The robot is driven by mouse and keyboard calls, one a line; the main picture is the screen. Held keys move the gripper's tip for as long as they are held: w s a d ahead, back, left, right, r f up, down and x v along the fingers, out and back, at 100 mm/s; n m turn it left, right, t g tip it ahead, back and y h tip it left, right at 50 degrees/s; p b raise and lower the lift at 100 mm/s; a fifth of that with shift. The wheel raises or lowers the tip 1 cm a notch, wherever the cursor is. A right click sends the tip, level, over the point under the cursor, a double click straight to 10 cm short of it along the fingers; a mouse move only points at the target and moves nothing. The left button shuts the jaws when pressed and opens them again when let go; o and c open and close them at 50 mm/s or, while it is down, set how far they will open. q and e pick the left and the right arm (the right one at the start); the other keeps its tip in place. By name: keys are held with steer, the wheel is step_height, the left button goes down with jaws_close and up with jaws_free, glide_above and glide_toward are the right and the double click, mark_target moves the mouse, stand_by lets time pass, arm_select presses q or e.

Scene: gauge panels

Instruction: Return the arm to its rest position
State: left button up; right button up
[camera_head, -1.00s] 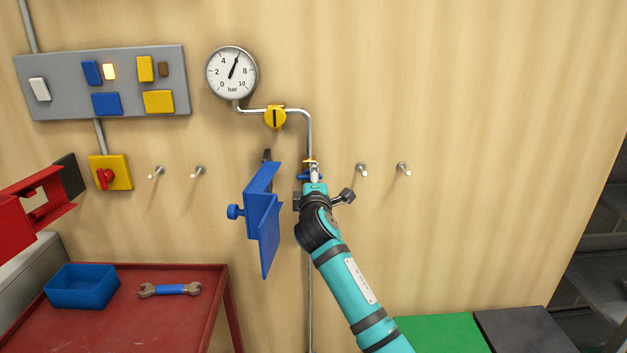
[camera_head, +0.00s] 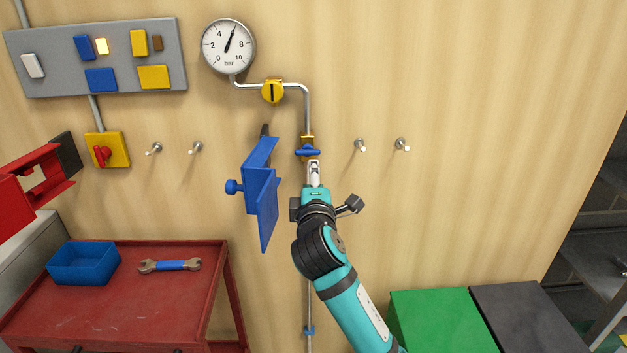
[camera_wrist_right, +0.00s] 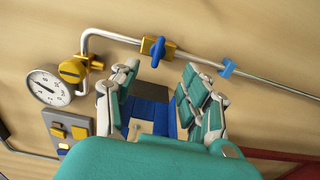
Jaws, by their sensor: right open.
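My right gripper (camera_head: 313,172) is open and empty, just below the brass valve with a blue handle (camera_head: 307,150) in the head view. A small gap seems to show between fingertips and handle. The handle lies across the vertical pipe. In the right wrist view the fingers (camera_wrist_right: 158,92) stand apart, and the blue-handled valve (camera_wrist_right: 162,48) is beyond them, clear of the jaws. My right arm (camera_head: 350,305) reaches up from the bottom of the head view. My left gripper does not show.
A blue bracket (camera_head: 262,195) juts out left of my gripper. Wall pegs (camera_head: 360,145) are to the right. A pressure gauge (camera_head: 229,46), yellow valve (camera_head: 273,92) and switch panel (camera_head: 100,62) are above left. A red cart (camera_head: 120,300) and green box (camera_head: 440,320) stand below.

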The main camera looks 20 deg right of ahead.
steer(key=shift+f, duration=0.1)
stand_by(0.3)
step_height(320, 180, down, 29)
steer(key=m+g+y, duration=0.1)
steer(key=g+y, duration=0.2)
steer(key=g, duration=0.2)
steer(key=s+f+m+g, duration=0.1)
steer(key=s+f, duration=0.4)
steer(key=f, duration=0.3)
steer(key=s+f+m+g+y, duration=0.1)
steer(key=s+f+g, duration=0.1)
steer(key=s+f, duration=0.35)
steer(key=s+f+m+g, duration=0.1)
steer(key=s+f, duration=0.2)
steer(key=f, duration=0.6)
steer(key=s+d+f+m+g, duration=0.1)
steer(key=s+f, duration=0.6)
steer(key=s, duration=0.7)
steer(key=s+d+f+m+g, duration=0.1)
steer(key=s+f+m+g, duration=0.3)
steer(key=s+f, duration=0.4)
steer(key=s+d+f+m+g+y, duration=0.1)
steer(key=s+f, duration=0.6)
steer(key=s, duration=1.5)
steer(key=shift+d+f+m+g, duration=0.3)
steer(key=shift+m+g, duration=0.4)
steer(key=shift+m, duration=0.4)
